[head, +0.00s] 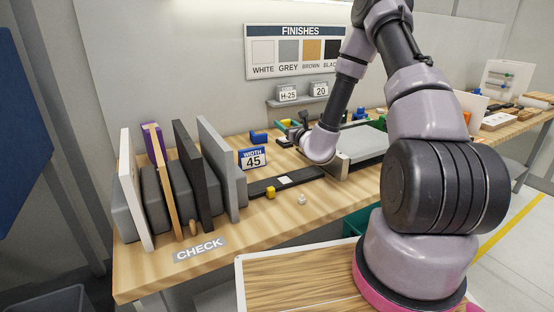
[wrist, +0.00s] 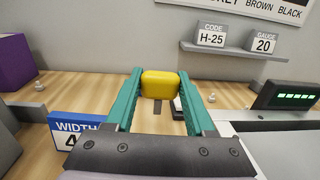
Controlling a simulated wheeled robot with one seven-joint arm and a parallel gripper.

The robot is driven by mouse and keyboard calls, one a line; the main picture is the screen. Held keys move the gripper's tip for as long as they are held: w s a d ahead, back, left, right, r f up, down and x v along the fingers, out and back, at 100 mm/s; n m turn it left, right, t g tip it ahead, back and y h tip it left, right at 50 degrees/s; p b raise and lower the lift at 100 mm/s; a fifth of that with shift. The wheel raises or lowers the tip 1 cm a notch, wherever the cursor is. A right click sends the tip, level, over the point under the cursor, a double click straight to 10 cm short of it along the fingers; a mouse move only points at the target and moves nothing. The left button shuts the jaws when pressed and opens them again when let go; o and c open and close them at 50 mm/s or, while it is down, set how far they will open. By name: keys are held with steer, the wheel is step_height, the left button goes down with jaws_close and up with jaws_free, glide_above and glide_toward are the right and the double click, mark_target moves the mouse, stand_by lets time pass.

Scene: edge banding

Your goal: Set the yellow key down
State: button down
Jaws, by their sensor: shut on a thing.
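The yellow key (wrist: 160,84) is held between the teal fingertips of my gripper (wrist: 160,88) in the wrist view. It has a blocky yellow head, and a short dark piece shows below it. My gripper is shut on the head. The key is too small there to make out well. I cannot tell whether its lower end touches the bench.
A blue "WIDTH 45" sign (head: 252,158) stands left of a dark bar (head: 287,181). Upright panels (head: 207,170) fill the bench's left end. A blue block (head: 258,137) lies near my gripper. The shelf (wrist: 235,50) holds H-25 and 20 signs. A grey-topped machine (head: 360,145) is at right.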

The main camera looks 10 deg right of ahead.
steer(key=shift+n+y, duration=0.4)
steer(key=shift+y, duration=0.2)
steer(key=shift+w+a+f, duration=0.35)
steer(key=shift+w+f, duration=0.1)
steer(key=shift+f, duration=1.05)
steer(key=shift+w+a+f, duration=0.35)
steer(key=shift+w+f, duration=0.15)
steer(key=shift+f, duration=0.95)
steer(key=shift+w+a+f, duration=0.35)
steer(key=shift+w+f, duration=0.1)
steer(key=shift+f, duration=1.05)
steer(key=shift+f, duration=0.6)
steer(key=shift+c, duration=1.3)
jaws_free()
steer(key=shift+r, duration=0.15)
